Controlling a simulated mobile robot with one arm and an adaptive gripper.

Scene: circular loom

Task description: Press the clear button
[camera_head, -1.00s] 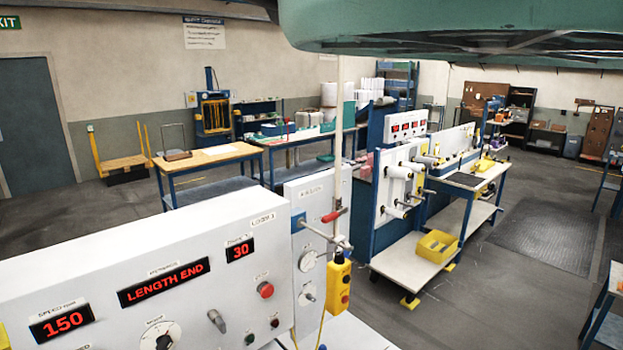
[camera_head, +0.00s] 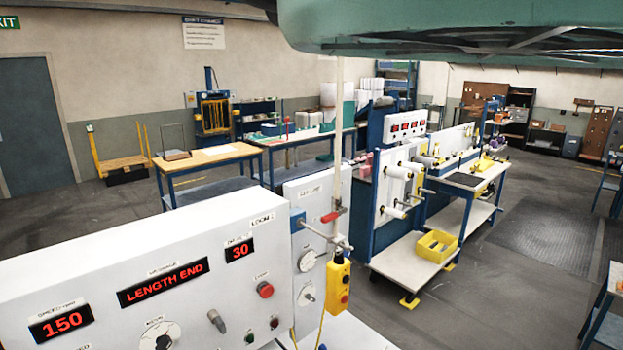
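A white control panel (camera_head: 110,261) stands at the lower left. Its red displays read 150, LENGTH END (camera_head: 163,283) and 30. A large red button (camera_head: 265,290) sits right of the displays, under a small label too blurred to read surely. A small green button (camera_head: 250,337) and a small dark red button (camera_head: 274,323) sit lower down. I cannot tell which one is the clear button. A metal lever or switch (camera_head: 217,321) and a knob (camera_head: 158,338) are to their left. The panel's bottom is cut off. My gripper is not in view.
A yellow pendant box (camera_head: 339,285) with buttons hangs from a rod right of the panel. A large teal structure (camera_head: 450,25) hangs overhead. A white machine with a yellow bin (camera_head: 437,246) stands beyond. Dark floor (camera_head: 490,300) at the right is clear.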

